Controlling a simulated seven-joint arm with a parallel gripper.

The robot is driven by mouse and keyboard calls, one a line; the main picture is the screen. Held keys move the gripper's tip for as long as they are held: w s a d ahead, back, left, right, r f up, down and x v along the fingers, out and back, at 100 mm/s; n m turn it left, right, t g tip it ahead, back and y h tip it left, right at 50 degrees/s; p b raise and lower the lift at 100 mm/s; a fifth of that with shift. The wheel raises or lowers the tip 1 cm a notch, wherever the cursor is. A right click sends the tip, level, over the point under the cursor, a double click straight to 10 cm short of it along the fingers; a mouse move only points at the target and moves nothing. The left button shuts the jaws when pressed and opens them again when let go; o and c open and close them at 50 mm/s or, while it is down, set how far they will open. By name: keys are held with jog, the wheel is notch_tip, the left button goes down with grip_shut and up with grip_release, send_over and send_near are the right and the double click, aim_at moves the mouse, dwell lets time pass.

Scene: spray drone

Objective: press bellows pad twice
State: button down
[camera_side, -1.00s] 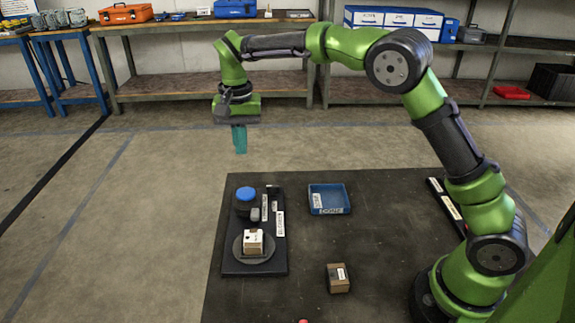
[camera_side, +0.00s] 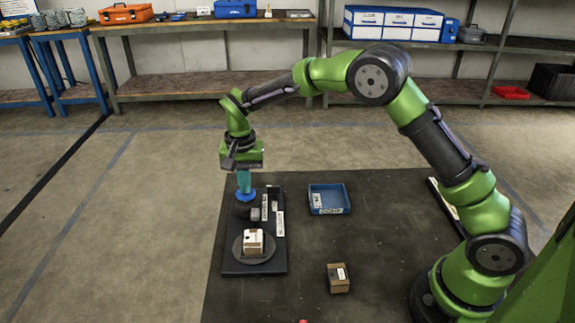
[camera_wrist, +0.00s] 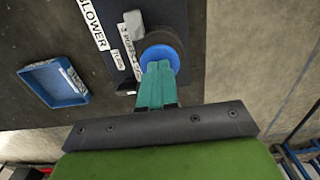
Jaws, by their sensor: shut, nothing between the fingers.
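The bellows pad is a round blue disc (camera_side: 246,196) on a dark base at the far end of a black board (camera_side: 255,268). My gripper (camera_side: 244,190), with teal fingers, is shut and empty. It points down, with its fingertips at the blue pad in the side view. In the wrist view the fingers (camera_wrist: 157,70) overlap the blue pad (camera_wrist: 168,54) and hide part of it. I cannot tell for sure whether the tips touch it.
A small white-topped box (camera_side: 253,242) sits on a round grey plate on the same board. A blue tray (camera_side: 329,198) stands right of the board. A small brown box (camera_side: 338,278) lies nearer the front. The table between them is clear.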

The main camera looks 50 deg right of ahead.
jog(key=shift+f, duration=0.1)
jog(key=shift+f, duration=0.95)
notch_tip(320, 180, up, 14)
jog(key=shift+r, duration=0.25)
dwell(0.5)
